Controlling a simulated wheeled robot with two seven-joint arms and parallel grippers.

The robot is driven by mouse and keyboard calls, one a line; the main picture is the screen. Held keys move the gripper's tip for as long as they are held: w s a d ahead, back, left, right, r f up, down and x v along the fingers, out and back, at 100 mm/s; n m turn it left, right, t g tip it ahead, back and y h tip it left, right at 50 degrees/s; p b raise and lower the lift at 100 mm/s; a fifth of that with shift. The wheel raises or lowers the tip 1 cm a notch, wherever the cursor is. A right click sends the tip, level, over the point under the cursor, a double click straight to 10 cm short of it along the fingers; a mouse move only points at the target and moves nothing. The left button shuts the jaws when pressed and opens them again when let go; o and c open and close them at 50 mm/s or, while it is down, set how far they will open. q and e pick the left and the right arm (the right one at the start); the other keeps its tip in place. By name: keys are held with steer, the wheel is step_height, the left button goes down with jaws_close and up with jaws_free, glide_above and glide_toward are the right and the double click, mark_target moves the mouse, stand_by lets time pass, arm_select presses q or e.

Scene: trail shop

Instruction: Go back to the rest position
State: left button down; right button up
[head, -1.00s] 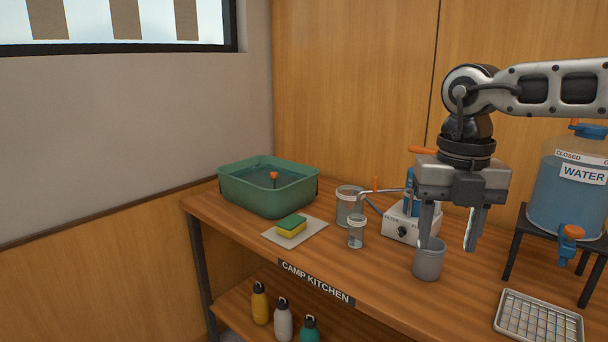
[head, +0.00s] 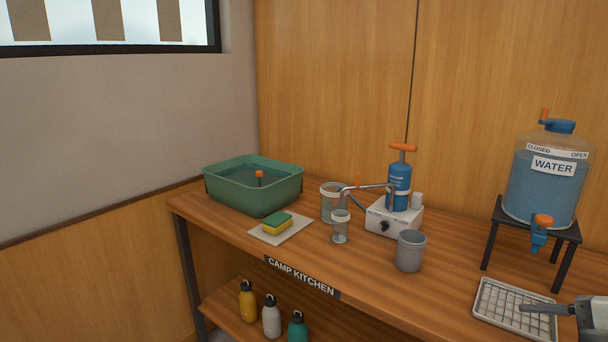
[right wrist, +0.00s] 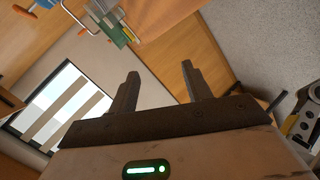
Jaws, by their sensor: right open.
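My right gripper (right wrist: 160,90) is open and empty in the right wrist view, with its two fingers apart. In the head view, part of a gripper (head: 550,309) shows at the lower right edge, over the right side of the wire drying rack. The grey cup (head: 410,251) stands upright on the wooden counter, apart from the gripper. My left gripper does not show in the head view.
The counter holds a green basin (head: 235,197), a sponge (head: 276,224), two clear jars, a blue pump filter (head: 398,188), a water dispenser (head: 542,190) on a black stand and a drying rack (head: 490,300). Several bottles stand on the shelf below.

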steer(key=s+a+f+m+t+h, duration=0.2)
steer(key=s+f+m+h, duration=0.1)
steer(key=s+f+m, duration=0.4)
steer(key=s+a+f+m+t+h, duration=0.25)
steer(key=f+m, duration=0.25)
steer(key=f, duration=0.5)
steer(key=s+a+f+m+g, duration=0.2)
steer(key=a+f+m, duration=0.1)
steer(key=a, duration=0.6)
steer(key=s+a+f+m+g, duration=0.1)
steer(key=s+a+f+m, duration=0.1)
steer(key=a, duration=0.8)
steer(key=shift+s+f+m+g, duration=0.15)
steer(key=shift+f+m+g, duration=0.2)
steer(key=shift+f+m, duration=0.5)
